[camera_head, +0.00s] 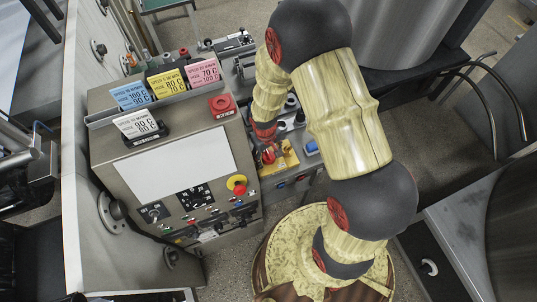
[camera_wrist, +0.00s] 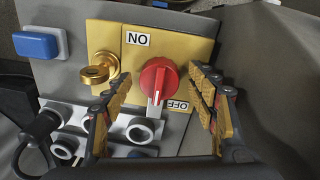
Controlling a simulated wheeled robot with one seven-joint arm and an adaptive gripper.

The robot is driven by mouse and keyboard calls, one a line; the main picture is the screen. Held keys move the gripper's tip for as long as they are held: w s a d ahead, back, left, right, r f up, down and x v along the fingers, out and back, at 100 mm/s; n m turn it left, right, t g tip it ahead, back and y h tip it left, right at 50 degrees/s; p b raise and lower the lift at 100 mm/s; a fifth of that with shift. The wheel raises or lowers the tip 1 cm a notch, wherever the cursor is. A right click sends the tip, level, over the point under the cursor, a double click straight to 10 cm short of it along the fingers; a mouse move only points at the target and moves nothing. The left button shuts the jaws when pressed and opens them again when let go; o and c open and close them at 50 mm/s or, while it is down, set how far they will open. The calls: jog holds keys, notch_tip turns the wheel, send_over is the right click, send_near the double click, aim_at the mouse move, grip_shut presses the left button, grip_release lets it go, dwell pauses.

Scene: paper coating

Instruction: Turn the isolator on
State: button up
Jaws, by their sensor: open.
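The isolator is a red rotary knob (camera_wrist: 158,76) on a yellow plate (camera_wrist: 200,46) in the wrist view. Its white-marked handle points down in the picture, beside the OFF label (camera_wrist: 178,105). The ON label (camera_wrist: 137,39) is at the upper left of the knob, and both labels appear upside down. My gripper (camera_wrist: 160,83) is open, with one finger on each side of the knob and visible gaps between fingers and knob. In the head view the yellow plate (camera_head: 291,157) shows beside my gripper (camera_head: 268,153), which partly hides the knob.
A brass key switch (camera_wrist: 100,68) sits left of the knob, and a blue button (camera_wrist: 36,45) lies farther left. Several sockets and a black cable (camera_wrist: 38,128) are close below. In the head view, a large control cabinet (camera_head: 180,165) with a red-and-yellow emergency stop (camera_head: 237,185) stands to the left.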

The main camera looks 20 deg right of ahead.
jog(key=shift+c, duration=0.8)
grip_shut()
